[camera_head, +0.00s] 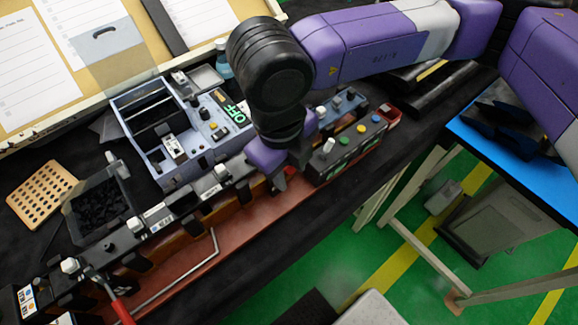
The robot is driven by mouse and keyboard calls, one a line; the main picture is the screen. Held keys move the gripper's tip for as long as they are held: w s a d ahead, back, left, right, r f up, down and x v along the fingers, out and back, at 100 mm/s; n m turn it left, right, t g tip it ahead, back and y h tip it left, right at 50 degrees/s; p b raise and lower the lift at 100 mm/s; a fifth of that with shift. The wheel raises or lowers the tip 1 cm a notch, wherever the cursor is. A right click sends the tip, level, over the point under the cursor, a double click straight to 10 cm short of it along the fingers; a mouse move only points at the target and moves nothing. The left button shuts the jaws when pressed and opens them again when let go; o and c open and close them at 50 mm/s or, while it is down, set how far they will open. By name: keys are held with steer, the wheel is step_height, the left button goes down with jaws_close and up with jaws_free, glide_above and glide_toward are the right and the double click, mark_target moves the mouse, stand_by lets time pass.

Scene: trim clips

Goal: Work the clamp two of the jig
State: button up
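The jig (205,250) is a long reddish-brown base with a black rail of blocks and clips, running diagonally from lower left to the middle. A red-handled lever (122,312), which looks like a clamp handle, stands at its lower-left end. A small red part (281,183) shows right by my gripper at the other end. I cannot tell which clamp is number two. My gripper (284,178) points down over the upper-right end of the jig. Its wrist and purple body hide its fingertips and whatever is between them, so I cannot tell whether it touches anything.
A dark button box (350,148) sits right of my gripper. A black bin (97,210) and a perforated wooden block (42,194) lie at left. A bent metal rod (188,272) lies along the jig's front.

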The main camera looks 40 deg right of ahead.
jaws_close()
stand_by(1.3)
